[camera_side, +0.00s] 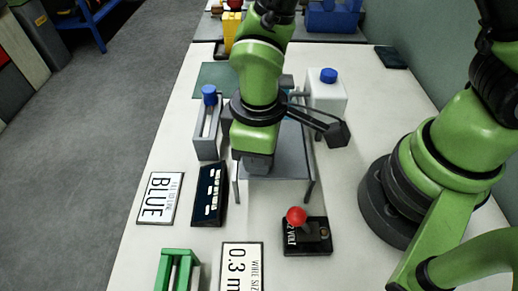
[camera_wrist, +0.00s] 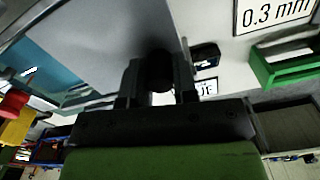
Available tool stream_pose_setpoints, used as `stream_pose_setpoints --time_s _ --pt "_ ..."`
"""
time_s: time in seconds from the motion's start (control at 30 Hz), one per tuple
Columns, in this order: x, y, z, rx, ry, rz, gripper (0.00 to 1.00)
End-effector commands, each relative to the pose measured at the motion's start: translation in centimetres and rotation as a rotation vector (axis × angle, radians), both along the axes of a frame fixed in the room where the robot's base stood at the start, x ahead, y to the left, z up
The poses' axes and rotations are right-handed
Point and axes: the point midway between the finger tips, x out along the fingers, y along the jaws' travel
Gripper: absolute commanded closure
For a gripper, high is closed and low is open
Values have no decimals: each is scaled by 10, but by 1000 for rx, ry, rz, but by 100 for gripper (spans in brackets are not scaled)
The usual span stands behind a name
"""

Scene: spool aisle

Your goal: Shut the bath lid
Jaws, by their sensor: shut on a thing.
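The bath lid (camera_side: 288,160) is a flat grey panel under and in front of my arm in the side view. In the wrist view the lid (camera_wrist: 105,45) is a broad grey sheet at the upper left, with a dark round knob (camera_wrist: 158,68) at its edge. My gripper (camera_wrist: 159,82) has its two fingers on either side of this knob and is shut on it. In the side view my gripper (camera_side: 257,165) is at the lid's near part, its fingertips mostly hidden. A teal surface (camera_wrist: 50,82) shows beyond the lid in the wrist view. My arm hides much of the bath.
A grey holder with a blue-capped item (camera_side: 208,125) stands left of the lid. A white blue-capped container (camera_side: 327,92) stands behind right.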

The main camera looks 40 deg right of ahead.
Motion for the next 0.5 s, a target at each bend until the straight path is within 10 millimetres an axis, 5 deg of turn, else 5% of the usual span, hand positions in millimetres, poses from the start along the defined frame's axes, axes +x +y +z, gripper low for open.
stream_pose_setpoints --time_s 0.17,0.5 --pt "12 -11 0 1 -1 -8 100" --pt "66 -65 1 1 -4 -7 100"
